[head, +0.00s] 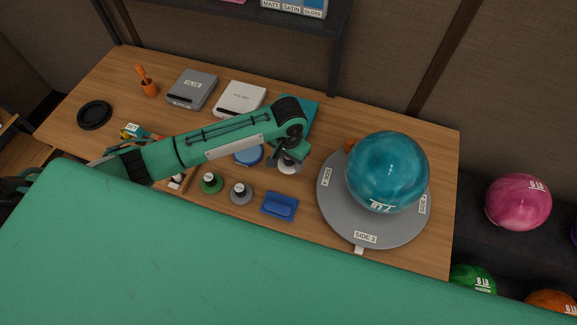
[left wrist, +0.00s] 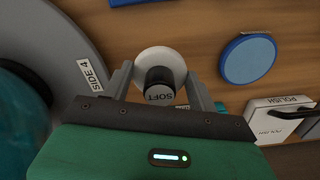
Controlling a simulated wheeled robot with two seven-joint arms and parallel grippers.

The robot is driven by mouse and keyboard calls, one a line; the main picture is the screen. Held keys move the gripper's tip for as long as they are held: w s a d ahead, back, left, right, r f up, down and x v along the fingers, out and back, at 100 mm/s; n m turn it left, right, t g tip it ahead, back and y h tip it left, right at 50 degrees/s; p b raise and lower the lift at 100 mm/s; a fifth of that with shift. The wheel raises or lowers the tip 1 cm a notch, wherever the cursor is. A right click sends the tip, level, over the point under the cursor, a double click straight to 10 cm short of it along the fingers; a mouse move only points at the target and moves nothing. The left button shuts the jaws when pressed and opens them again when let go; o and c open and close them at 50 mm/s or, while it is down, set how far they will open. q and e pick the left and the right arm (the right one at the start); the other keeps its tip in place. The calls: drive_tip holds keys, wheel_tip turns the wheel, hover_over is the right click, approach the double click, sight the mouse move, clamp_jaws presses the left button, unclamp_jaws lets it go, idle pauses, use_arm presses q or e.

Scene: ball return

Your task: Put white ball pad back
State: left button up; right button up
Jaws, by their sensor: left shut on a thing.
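The white ball pad (head: 289,168) is a white disc with a black knob marked SOFT; it also shows in the left wrist view (left wrist: 158,60). My left gripper (head: 287,157) is shut on its knob, with one finger on each side in the left wrist view (left wrist: 160,85). The pad is just left of the grey turntable (head: 333,215), which bears a teal bowling ball (head: 387,170). I cannot tell whether the pad touches the table. A green pad (head: 211,182) and a grey pad (head: 240,193) stand nearer the front, left of it. My right gripper is out of view.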

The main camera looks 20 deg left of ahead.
sight(289, 167)
use_arm(q)
drive_tip(key=shift+f+p, duration=0.3)
drive_tip(key=shift+f, duration=2.6)
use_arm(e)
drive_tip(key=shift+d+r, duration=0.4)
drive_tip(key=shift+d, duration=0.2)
use_arm(q)
drive_tip(key=o, duration=0.9)
drive_tip(key=shift+f, duration=0.1)
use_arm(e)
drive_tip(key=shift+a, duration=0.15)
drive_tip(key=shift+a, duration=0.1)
use_arm(q)
drive_tip(key=shift+d+r, duration=0.1)
drive_tip(key=shift+r, duration=0.45)
wheel_tip(289, 167, up, 10)
drive_tip(key=shift+r+b, duration=0.25)
drive_tip(key=shift+b, duration=0.5)
drive_tip(key=shift+r, duration=0.35)
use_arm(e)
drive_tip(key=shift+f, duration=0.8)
